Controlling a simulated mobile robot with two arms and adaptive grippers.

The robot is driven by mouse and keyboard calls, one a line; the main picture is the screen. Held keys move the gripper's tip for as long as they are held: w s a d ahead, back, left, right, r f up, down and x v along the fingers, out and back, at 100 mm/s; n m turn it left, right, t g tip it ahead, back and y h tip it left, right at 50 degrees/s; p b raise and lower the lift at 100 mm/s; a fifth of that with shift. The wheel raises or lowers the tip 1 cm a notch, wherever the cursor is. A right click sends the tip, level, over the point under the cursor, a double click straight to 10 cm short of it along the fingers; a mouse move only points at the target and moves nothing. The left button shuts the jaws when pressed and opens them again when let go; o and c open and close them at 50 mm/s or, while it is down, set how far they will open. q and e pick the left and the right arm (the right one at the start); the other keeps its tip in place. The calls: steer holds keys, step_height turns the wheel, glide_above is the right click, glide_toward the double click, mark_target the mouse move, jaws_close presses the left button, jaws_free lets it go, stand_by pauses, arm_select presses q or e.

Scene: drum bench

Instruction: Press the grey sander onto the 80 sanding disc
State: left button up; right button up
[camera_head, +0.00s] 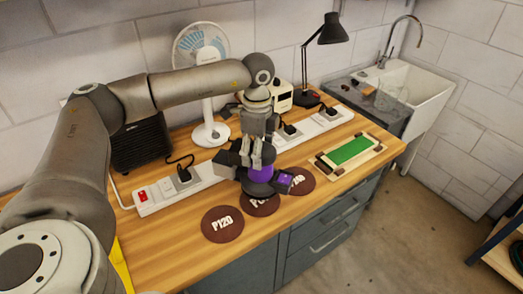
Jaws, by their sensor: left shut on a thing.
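My left gripper (257,158) is shut on a sander (261,174) with a purple body and dark grey parts. The sander is upright, its base over the middle disc (262,208) near the table's front edge. The sander hides much of that disc, and only the start of its label shows, like "P" and perhaps "8". I cannot tell whether the base touches it. A brown disc marked P120 (222,224) lies to the left. Another brown disc (299,181) lies to the right, its label partly covered, ending in what looks like "80". My right gripper is not in view.
White power strips (158,197) with plugs run behind the discs. A fan (207,134), a black lamp (332,34) and a dark box-shaped device (141,146) stand at the back. A green-topped wooden block (350,150) lies at right, before the sink (416,88). The front left tabletop is clear.

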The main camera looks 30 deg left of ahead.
arm_select(q)
steer(key=shift+a+f, duration=0.1)
steer(key=shift+s+f+b, duration=0.1)
steer(key=shift+f+b, duration=0.15)
steer(key=shift+b, duration=0.1)
steer(key=shift+f+b, duration=0.4)
steer(key=shift+f, duration=0.2)
steer(key=shift+f+b, duration=0.85)
steer(key=shift+f, duration=0.5)
steer(key=shift+f+b, duration=0.3)
steer(key=shift+f, duration=0.25)
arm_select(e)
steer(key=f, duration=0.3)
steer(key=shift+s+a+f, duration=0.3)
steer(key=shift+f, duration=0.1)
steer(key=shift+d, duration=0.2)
arm_select(q)
steer(key=shift+f+b, duration=0.3)
steer(key=shift+f, duration=0.05)
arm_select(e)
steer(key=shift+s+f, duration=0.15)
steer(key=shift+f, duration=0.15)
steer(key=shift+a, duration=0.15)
